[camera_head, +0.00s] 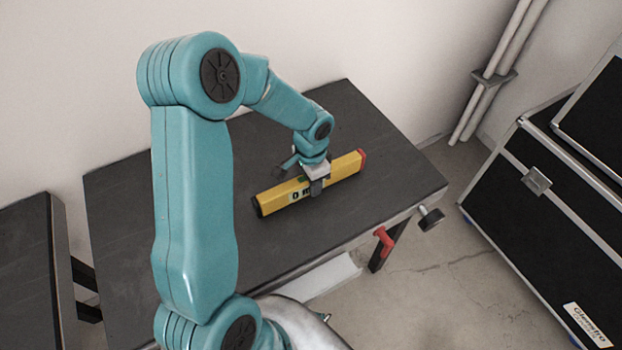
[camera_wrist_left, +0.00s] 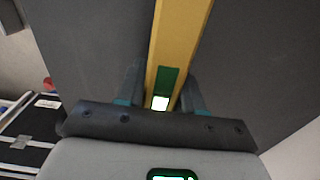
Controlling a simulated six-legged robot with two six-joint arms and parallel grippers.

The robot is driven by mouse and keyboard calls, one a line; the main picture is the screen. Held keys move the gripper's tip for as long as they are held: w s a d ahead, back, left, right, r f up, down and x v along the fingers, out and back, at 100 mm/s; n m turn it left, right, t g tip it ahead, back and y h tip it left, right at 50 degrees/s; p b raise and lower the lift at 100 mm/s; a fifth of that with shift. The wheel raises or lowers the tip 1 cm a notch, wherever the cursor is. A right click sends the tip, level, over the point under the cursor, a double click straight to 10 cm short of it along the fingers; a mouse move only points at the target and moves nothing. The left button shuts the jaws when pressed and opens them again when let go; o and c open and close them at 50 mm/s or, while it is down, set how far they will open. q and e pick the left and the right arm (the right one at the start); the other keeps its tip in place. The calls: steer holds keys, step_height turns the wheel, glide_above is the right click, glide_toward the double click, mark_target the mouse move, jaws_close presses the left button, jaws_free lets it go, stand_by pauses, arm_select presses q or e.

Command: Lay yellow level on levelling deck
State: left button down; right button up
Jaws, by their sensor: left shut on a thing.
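The yellow level (camera_head: 345,171) is a long bar with a red end at the right and a dark end at the left. It is at the dark deck (camera_head: 170,190) in the head view; I cannot tell whether its underside touches the surface. My left gripper (camera_head: 315,184) is shut across the middle of the level from above. In the left wrist view the level (camera_wrist_left: 181,35) runs up between the two fingers (camera_wrist_left: 162,98), with a green patch and a bright window near them. The deck (camera_wrist_left: 90,40) shows on both sides of it. My right gripper is not in view.
A red handle (camera_head: 384,240) and a dark knob (camera_head: 431,219) stick out at the deck's front right edge. A black case (camera_head: 540,215) stands on the floor at the right. Another dark table (camera_head: 25,260) is at the left. The deck's left part is bare.

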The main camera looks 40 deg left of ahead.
arm_select(q)
steer(key=shift+f+b, duration=0.45)
steer(key=shift+f, duration=0.05)
steer(key=c, duration=0.6)
jaws_free()
steer(key=shift+c, duration=0.2)
step_height(320, 180, up, 16)
steer(key=shift+r+p, duration=0.25)
steer(key=shift+p, duration=0.2)
steer(key=shift+r, duration=0.1)
